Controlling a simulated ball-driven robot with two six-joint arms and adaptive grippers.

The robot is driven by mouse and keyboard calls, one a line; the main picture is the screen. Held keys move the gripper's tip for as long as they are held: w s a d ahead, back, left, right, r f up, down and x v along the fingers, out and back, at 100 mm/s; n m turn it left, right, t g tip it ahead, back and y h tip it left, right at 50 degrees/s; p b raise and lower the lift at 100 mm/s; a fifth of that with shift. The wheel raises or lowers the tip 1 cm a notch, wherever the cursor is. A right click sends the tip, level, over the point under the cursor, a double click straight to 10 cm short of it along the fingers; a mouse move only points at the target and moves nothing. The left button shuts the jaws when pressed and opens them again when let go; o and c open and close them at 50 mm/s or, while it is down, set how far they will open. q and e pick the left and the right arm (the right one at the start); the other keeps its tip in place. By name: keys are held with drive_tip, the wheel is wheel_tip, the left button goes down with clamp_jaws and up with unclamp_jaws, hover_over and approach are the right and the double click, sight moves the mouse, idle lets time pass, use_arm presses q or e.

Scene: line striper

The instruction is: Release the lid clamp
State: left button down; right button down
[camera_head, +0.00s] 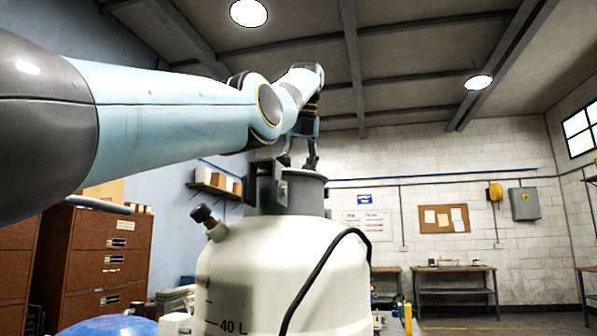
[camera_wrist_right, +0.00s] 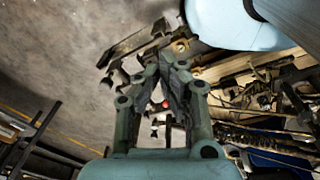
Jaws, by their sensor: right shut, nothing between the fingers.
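A cream tank (camera_head: 270,275) marked 40 L stands in the middle of the head view. A dark grey lid or collar (camera_head: 307,188) tops it, with a grey upright bracket (camera_head: 268,184) at its left front that looks like the clamp. Its latch position cannot be told. My left gripper (camera_head: 299,161) hangs just above the lid, fingers pointing down and apart. Contact with the lid or bracket cannot be told. My right gripper (camera_wrist_right: 162,98) is shut and empty in the right wrist view. It is not seen in the head view.
A dark knob (camera_head: 203,214) sticks out from the tank's left shoulder, and a black hose (camera_head: 318,268) curves down its front. Brown drawer cabinets (camera_head: 108,258) stand at left. A workbench (camera_head: 455,270) stands at the back right. Cluttered metal parts fill the right of the wrist view.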

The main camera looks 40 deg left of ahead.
idle(0.3)
use_arm(q)
drive_tip(key=c, duration=1)
unclamp_jaws()
